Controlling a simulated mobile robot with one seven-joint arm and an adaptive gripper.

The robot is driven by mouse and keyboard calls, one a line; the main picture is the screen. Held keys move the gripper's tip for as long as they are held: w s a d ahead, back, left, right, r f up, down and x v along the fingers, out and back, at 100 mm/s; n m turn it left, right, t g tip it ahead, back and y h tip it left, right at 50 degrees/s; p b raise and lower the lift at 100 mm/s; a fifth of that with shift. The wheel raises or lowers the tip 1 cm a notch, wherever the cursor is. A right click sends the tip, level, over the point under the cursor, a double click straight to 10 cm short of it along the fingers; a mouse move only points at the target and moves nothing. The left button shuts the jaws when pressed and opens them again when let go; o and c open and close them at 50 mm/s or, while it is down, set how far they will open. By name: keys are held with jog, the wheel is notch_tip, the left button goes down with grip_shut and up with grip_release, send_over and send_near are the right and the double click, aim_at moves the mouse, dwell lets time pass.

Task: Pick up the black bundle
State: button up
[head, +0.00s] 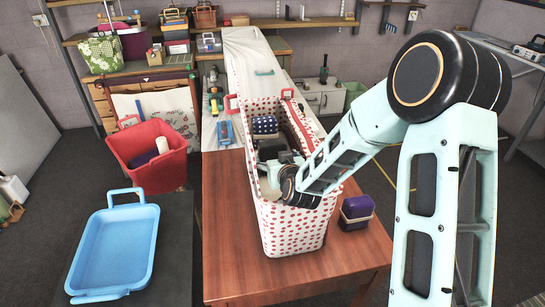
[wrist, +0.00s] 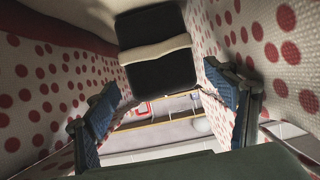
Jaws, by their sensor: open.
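The black bundle (wrist: 158,62), a dark block with a cream band across it, lies inside the red-dotted white basket (head: 292,238); the basket's dotted walls (wrist: 285,50) fill both sides of the wrist view. My gripper (wrist: 162,82) is open, with one blue-grey finger on each side of the picture and the bundle ahead between their tips. No contact shows. In the head view my gripper (head: 280,162) reaches down into the basket, and I cannot clearly separate the bundle from the dark gripper parts there.
A navy white-dotted bundle (head: 265,125) sits farther back in the basket. A purple box (head: 356,211) stands right of the basket on the wooden table (head: 235,265). A red bin (head: 140,180) and an empty blue tray (head: 117,250) are at left. The basket walls closely flank my gripper.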

jog(key=shift+p+x, duration=0.35)
jog(key=shift+x, duration=3.05)
jog(key=shift+r, duration=0.15)
jog(key=shift+c, duration=0.4)
jog(key=c, duration=0.9)
